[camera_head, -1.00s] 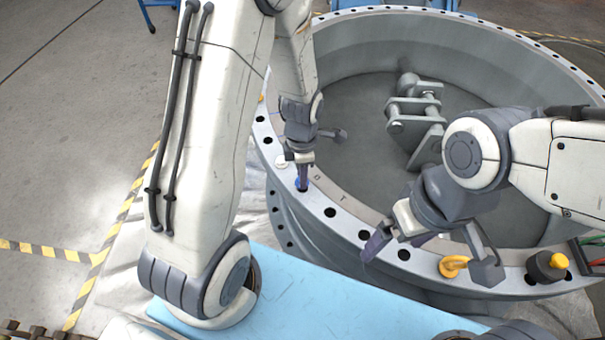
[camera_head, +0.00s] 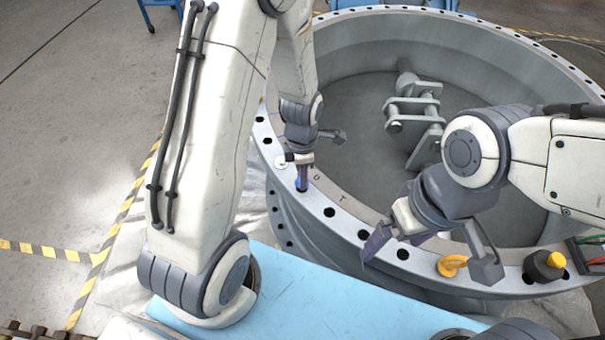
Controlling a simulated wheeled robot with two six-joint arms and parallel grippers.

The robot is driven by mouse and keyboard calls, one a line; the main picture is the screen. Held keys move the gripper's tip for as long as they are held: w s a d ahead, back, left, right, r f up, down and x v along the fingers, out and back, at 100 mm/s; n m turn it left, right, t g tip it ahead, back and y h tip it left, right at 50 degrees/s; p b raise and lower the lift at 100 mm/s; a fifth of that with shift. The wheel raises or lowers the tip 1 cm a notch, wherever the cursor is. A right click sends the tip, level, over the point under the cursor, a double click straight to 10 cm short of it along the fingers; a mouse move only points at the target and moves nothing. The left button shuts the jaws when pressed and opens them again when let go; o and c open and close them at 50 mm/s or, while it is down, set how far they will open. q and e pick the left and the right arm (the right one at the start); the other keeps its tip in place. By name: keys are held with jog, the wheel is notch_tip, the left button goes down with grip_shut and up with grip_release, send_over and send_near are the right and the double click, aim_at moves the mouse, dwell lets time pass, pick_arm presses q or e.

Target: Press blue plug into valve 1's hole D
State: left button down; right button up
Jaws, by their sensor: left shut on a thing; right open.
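Valve 1 (camera_head: 345,222) is the large round grey valve with a flat flange rim full of dark bolt holes. My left gripper (camera_head: 303,176) points down over the left part of the rim and is shut on the blue plug (camera_head: 301,185). The plug is at a hole in the rim, near a faint letter mark; its lower end is hidden, so I cannot tell how deep it sits. My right gripper (camera_head: 425,252) is open and empty above the front of the rim, with its fingers wide apart.
A yellow plug (camera_head: 452,265) stands on the front rim. A black, yellow-topped item (camera_head: 545,266) is at the right, near a tray of coloured items (camera_head: 590,255). A white plug (camera_head: 281,162) is beside my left gripper. A light blue surface (camera_head: 330,300) lies in front.

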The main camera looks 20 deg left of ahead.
pick_arm(q)
jog(key=shift+f+b, duration=0.4)
jog(key=shift+f, duration=0.5)
dwell(1.3)
jog(key=shift+f, duration=0.3)
jog(key=shift+c, duration=0.3)
grip_release()
jog(key=shift+r, duration=0.15)
notch_tip(320, 180, up, 6)
jog(key=p, duration=0.5)
jog(key=shift+p, duration=0.35)
